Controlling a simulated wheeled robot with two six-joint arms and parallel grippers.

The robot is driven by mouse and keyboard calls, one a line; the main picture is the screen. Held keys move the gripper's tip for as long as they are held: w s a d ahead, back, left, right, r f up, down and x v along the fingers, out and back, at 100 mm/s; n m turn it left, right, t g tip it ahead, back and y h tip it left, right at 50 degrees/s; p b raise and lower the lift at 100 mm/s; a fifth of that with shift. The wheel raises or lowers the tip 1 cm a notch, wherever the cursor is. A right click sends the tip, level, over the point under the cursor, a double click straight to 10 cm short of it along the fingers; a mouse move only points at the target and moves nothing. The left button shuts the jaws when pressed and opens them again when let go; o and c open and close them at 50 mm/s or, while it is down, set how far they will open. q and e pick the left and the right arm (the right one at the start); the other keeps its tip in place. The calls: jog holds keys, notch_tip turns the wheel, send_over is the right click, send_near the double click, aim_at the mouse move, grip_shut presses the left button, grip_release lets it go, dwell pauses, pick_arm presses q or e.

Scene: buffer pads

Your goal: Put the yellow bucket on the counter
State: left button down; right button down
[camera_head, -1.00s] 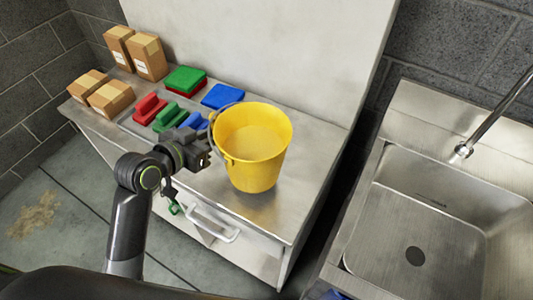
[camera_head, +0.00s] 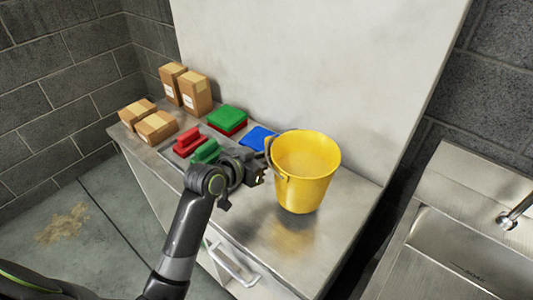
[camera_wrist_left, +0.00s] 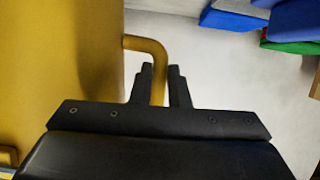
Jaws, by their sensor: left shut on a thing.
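The yellow bucket (camera_head: 306,184) is upright over the steel counter (camera_head: 275,242), near its right end. A yellow reflection lies on the counter top below it; I cannot tell for sure whether its base touches. My left gripper (camera_head: 258,172) is at the bucket's left side. In the left wrist view, my left gripper (camera_wrist_left: 160,72) is shut on the bucket's handle (camera_wrist_left: 157,90), with the bucket wall (camera_wrist_left: 60,65) close on the left. My right gripper is not in view.
Several cardboard boxes (camera_head: 195,92) stand at the counter's far left. A green pad on a red one (camera_head: 227,118), a blue pad (camera_head: 258,138), a red block (camera_head: 188,142) and a green block (camera_head: 205,152) lie left of the bucket. A sink (camera_head: 470,240) is at right.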

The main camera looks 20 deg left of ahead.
pick_arm(q)
jog(key=shift+f, duration=2.05)
jog(key=c, duration=1.4)
grip_release()
jog(key=shift+s+f, duration=0.1)
jog(key=shift+f, duration=0.05)
jog(key=v, duration=1.2)
jog(key=shift+b, duration=0.35)
